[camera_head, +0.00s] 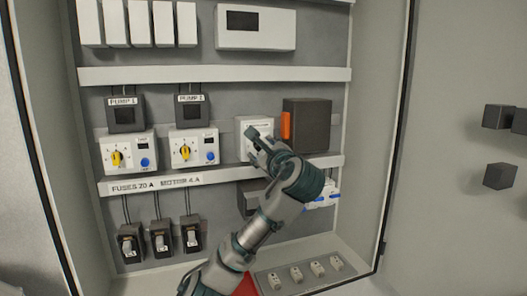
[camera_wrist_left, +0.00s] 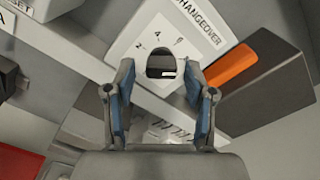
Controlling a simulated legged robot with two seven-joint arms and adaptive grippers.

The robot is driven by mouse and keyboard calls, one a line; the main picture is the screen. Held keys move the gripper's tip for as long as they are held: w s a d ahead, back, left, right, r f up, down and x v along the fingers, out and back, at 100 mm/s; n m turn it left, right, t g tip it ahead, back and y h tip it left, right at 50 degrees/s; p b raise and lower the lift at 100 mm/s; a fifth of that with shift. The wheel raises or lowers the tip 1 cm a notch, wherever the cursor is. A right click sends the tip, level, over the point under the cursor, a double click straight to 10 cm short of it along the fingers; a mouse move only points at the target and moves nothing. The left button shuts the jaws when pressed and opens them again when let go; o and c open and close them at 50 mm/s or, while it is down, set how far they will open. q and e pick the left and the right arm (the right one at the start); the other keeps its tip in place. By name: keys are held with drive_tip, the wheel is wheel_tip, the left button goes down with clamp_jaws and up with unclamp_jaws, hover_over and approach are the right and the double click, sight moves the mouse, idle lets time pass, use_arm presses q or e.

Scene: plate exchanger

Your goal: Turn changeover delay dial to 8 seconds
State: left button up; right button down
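The changeover unit (camera_head: 254,124) is a small white box on the middle rail of the cabinet, partly hidden behind my left gripper (camera_head: 257,146) in the head view. In the left wrist view its white face (camera_wrist_left: 187,15) reads CHANGEOVER, with the marks 2 and 4 legible beside the dial. The dark round dial (camera_wrist_left: 160,64) has a pale mark at its lower edge. My left gripper (camera_wrist_left: 159,75) is open, with one finger on each side of the dial and visible gaps between. The dial's lower scale is hidden or unclear. My right gripper is not in view.
A dark box (camera_head: 308,125) with an orange handle (camera_head: 286,125) stands just right of the changeover unit. Two white pump units with yellow knobs (camera_head: 117,158) are to the left. White rails (camera_head: 210,75) cross the cabinet, and several switches (camera_head: 161,241) sit below.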

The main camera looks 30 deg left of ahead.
use_arm(q)
drive_tip(key=shift+r, duration=0.1)
drive_tip(key=v, duration=1.2)
drive_tip(key=shift+w+d, duration=0.25)
drive_tip(key=shift+s+a, duration=0.15)
drive_tip(key=shift+a, duration=0.15)
